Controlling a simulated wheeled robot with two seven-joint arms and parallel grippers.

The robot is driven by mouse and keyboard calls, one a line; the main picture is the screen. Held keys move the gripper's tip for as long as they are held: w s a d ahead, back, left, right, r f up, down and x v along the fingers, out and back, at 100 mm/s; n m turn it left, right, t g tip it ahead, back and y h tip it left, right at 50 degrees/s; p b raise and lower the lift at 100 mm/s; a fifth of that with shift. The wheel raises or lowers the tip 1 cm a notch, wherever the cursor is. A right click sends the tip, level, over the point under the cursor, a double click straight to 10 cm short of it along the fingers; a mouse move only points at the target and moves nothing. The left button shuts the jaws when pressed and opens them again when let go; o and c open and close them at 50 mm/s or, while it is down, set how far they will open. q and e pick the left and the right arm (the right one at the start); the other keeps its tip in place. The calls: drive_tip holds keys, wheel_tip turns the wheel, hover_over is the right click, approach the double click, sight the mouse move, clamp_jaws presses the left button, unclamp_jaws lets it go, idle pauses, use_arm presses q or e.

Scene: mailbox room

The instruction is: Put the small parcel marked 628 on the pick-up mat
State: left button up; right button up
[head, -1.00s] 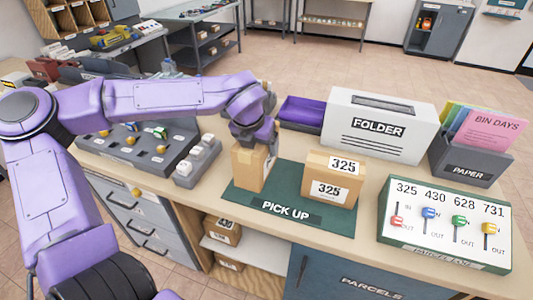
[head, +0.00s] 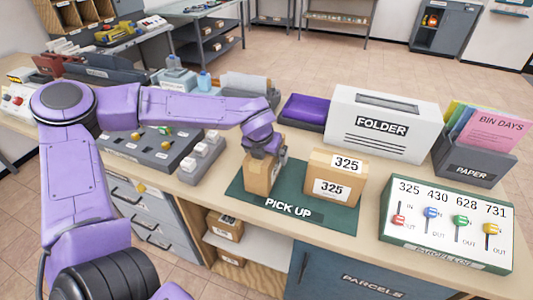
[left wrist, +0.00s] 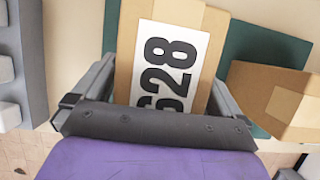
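The small parcel marked 628 (head: 258,178) is a brown box at the left part of the green pick-up mat (head: 300,210). My left gripper (head: 264,152) comes down on it from above, with its fingers along two sides. In the left wrist view the white 628 label on the parcel (left wrist: 170,62) faces the camera between the two fingers, which look closed on the box. The parcel is on the mat or just above it; I cannot tell which. My right gripper is not in view.
A larger parcel marked 325 (head: 334,176) stands on the mat just right of it. A white folder box (head: 380,125) and purple tray (head: 305,112) are behind. A switch panel (head: 445,230) lies right. Grey block holders (head: 199,157) stand left.

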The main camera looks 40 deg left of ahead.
use_arm(q)
drive_tip(key=v, duration=1.2)
drive_tip(key=shift+r+b, duration=0.1)
drive_tip(key=shift+b, duration=0.25)
